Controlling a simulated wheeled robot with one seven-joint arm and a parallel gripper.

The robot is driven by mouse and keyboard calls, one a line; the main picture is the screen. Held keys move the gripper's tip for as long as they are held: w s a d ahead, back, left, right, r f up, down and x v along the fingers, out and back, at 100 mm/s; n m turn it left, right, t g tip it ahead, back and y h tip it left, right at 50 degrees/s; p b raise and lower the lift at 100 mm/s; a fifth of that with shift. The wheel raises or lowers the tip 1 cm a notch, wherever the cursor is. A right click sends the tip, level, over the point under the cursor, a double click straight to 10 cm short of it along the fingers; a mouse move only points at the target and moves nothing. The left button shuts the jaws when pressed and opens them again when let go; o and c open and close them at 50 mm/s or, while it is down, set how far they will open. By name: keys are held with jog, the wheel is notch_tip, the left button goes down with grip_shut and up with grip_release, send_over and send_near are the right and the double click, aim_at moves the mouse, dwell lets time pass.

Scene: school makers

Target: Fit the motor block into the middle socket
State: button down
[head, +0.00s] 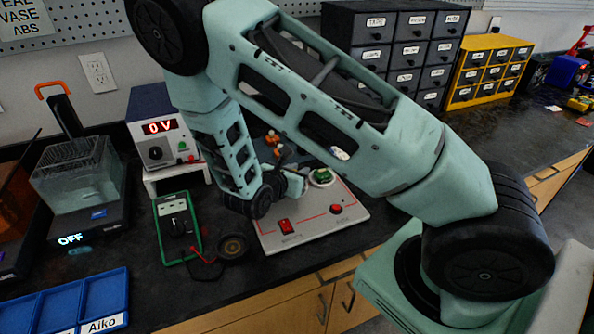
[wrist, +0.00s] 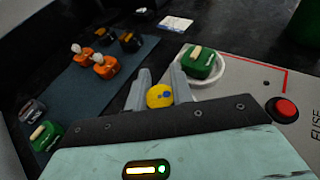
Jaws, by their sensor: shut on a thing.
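The block sits between the two grey fingertips in the wrist view. In the head view my arm hides the fingertips and the block. The grey circuit board (head: 312,223) lies on the bench below my wrist. A green block sits in a round white socket (wrist: 222,73) at its far end, just right of the fingers in the wrist view. The middle socket is hidden by my arm and gripper.
A blue-grey mat (wrist: 80,82) holds orange, black and green blocks left of the fingers. A red button (wrist: 285,108) stands on the board to the right. A green meter (head: 176,228) and a power supply reading 0 V (head: 165,140) stand left of the board.

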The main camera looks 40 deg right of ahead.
jog(key=shift+f, duration=0.4)
jog(key=c, duration=1.5)
grip_release()
jog(key=shift+p+v, duration=2.15)
jog(key=shift+v, duration=3.35)
jog(key=s+a+r+m+g+y, duration=0.5)
jog(key=s+a+r+m+y, duration=0.8)
jog(key=s, duration=0.7)
jog(key=a+r+m, duration=0.1)
jog(key=a+r, duration=0.2)
jog(key=shift+r+m+y, duration=0.3)
jog(key=shift+r, duration=0.1)
